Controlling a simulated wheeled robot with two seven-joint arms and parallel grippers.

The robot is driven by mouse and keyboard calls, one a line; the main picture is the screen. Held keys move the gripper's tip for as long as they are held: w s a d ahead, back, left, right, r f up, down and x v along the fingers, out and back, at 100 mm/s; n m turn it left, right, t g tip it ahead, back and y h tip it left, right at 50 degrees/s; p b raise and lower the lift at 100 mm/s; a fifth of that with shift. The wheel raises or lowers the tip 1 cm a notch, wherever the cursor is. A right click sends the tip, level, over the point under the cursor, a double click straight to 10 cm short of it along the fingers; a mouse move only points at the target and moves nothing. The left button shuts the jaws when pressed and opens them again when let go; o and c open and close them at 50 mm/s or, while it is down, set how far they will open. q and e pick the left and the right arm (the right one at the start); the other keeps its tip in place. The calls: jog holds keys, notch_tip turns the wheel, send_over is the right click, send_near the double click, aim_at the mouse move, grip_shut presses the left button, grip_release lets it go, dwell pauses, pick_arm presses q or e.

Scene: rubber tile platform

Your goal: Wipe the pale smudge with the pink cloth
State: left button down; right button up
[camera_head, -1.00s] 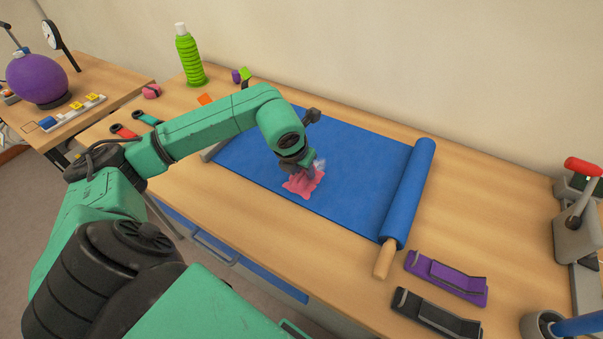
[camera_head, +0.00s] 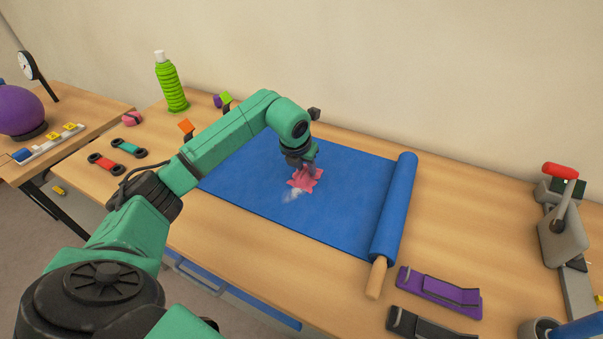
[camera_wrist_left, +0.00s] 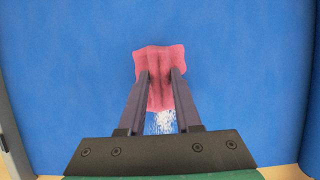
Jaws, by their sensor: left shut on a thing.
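The pink cloth (camera_head: 304,181) lies bunched on the blue mat (camera_head: 345,200), below my left gripper (camera_head: 302,168). In the left wrist view, the cloth (camera_wrist_left: 160,63) is pinched between the two fingers of my left gripper (camera_wrist_left: 161,78) and spreads flat ahead of them. The pale smudge (camera_head: 291,195) is on the mat just in front of the cloth, on its near-left side. In the left wrist view, the smudge (camera_wrist_left: 163,122) shows between the fingers, at the cloth's lower edge; part of it may be hidden. My right gripper is not in view.
The mat's rolled end (camera_head: 396,210) is at the right. A purple holder (camera_head: 440,291) and a grey lever device (camera_head: 563,220) are further right. A green bottle (camera_head: 171,82) stands at the back left. The mat right of the cloth is clear.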

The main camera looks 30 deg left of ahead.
aim_at(299, 180)
pick_arm(q)
jog(key=shift+s+d+f+b, duration=0.1)
jog(key=shift+s+b, duration=0.1)
jog(key=shift+s, duration=0.9)
jog(key=shift+s+d+f+b, duration=0.1)
jog(key=shift+s+b, duration=0.05)
jog(key=shift+s, duration=0.95)
jog(key=s+b, duration=0.1)
jog(key=s, duration=0.2)
jog(key=shift+s+r, duration=0.1)
jog(key=shift+s, duration=0.4)
jog(key=shift+s+d+b, duration=0.1)
jog(key=shift+s+b, duration=0.55)
jog(key=shift+s, duration=0.45)
jog(key=shift+s+d, duration=0.1)
notch_tip(299, 180, up, 7)
jog(key=p, duration=0.4)
